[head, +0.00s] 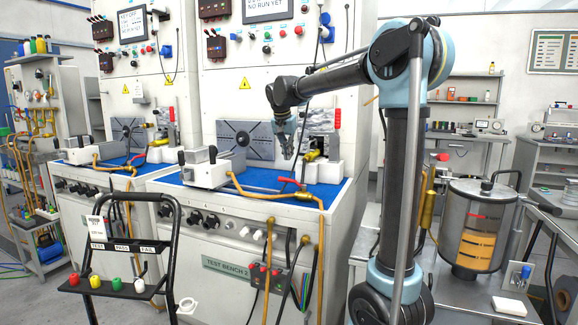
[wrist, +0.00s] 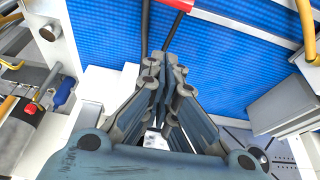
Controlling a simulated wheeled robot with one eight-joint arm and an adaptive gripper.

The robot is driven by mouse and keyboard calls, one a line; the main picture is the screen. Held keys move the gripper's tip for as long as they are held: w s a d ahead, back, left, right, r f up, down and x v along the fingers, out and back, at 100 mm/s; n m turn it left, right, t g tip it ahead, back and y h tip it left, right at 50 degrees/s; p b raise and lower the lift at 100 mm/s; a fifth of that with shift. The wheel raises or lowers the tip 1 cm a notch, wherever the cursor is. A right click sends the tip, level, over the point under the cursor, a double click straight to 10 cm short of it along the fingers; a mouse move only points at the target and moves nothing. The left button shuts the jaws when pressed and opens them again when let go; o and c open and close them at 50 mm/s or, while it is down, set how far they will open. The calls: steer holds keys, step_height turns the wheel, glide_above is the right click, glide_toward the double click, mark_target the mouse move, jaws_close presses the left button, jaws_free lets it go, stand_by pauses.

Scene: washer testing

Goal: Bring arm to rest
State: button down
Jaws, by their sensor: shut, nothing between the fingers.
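My arm rises at the right of the head view and reaches left over the test bench (head: 230,225). My gripper (head: 287,155) hangs from its end, pointing down above the blue mat (head: 270,187). In the wrist view my gripper (wrist: 163,62) has its fingertips together with nothing between them. The blue mat also shows in the wrist view (wrist: 225,60) beyond the fingertips. A red-handled tool (head: 290,182) lies on the mat near the gripper, and its red end shows in the wrist view (wrist: 178,4). I cannot tell the exact height of the fingertips above the mat.
A grey clamp fixture (head: 208,170) stands left on the bench. White blocks and brass fittings (head: 315,157) stand close right of my gripper. A black cart (head: 125,215) with coloured knobs is in front. A metal tank (head: 475,225) stands at the right.

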steer(key=s+d+f+n+g, duration=0.1)
steer(key=s+d+f, duration=0.2)
steer(key=s+d, duration=0.6)
steer(key=s+d+f+n, duration=0.1)
steer(key=s+d+f, duration=0.3)
steer(key=s+d, duration=0.5)
steer(key=s+d+f+n, duration=0.1)
steer(key=s+d+f, duration=0.2)
steer(key=s+f, duration=0.7)
steer(key=s+d+f+n+y, duration=0.1)
steer(key=s+d+f, duration=0.2)
steer(key=s+f, duration=0.7)
steer(key=shift+s+d+g, duration=0.25)
steer(key=shift+s+g, duration=0.05)
steer(key=shift+s, duration=0.4)
steer(key=shift+w+f, duration=0.15)
steer(key=shift+w, duration=0.3)
